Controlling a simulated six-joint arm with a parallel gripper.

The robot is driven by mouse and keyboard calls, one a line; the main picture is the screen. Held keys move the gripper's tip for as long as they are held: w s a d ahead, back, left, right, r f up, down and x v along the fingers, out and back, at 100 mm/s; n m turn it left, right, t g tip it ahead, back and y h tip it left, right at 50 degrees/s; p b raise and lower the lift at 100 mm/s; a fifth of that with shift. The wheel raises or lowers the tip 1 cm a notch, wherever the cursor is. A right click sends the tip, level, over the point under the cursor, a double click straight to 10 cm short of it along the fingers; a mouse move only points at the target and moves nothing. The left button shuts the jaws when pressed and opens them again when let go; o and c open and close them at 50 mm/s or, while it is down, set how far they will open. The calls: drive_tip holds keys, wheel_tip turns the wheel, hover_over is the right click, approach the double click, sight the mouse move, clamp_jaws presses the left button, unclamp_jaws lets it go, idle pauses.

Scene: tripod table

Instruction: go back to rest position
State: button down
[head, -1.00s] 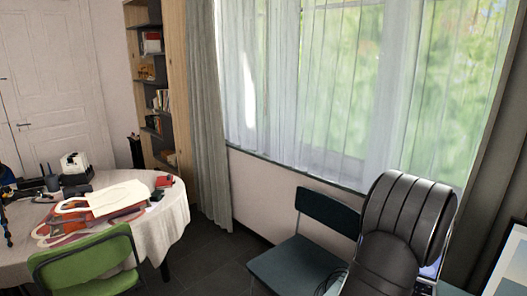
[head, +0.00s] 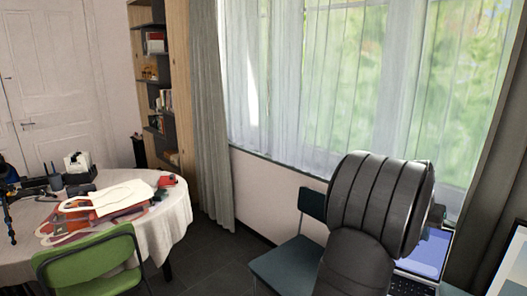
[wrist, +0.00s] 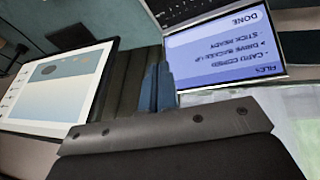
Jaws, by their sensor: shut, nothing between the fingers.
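My gripper (wrist: 157,88) shows in the wrist view, with its blue fingers shut together and nothing between them. The fingers point at the gap between a tablet-like screen (wrist: 60,88) on the left and a laptop screen (wrist: 225,52) on the right. I cannot tell how far the fingers are from either. In the head view my dark grey ribbed arm fills the lower right, and the gripper itself is hidden there.
The laptop (head: 428,255) stands behind my arm at the right. A teal chair (head: 283,262) is left of my arm. A round table (head: 178,212) with a white cloth, bags and small items stands at the left, a green chair (head: 92,262) before it. Floor between is clear.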

drive_tip(key=s+x, duration=0.1)
drive_tip(key=x, duration=0.8)
drive_tip(key=v, duration=0.6)
drive_tip(key=shift+w, duration=0.5)
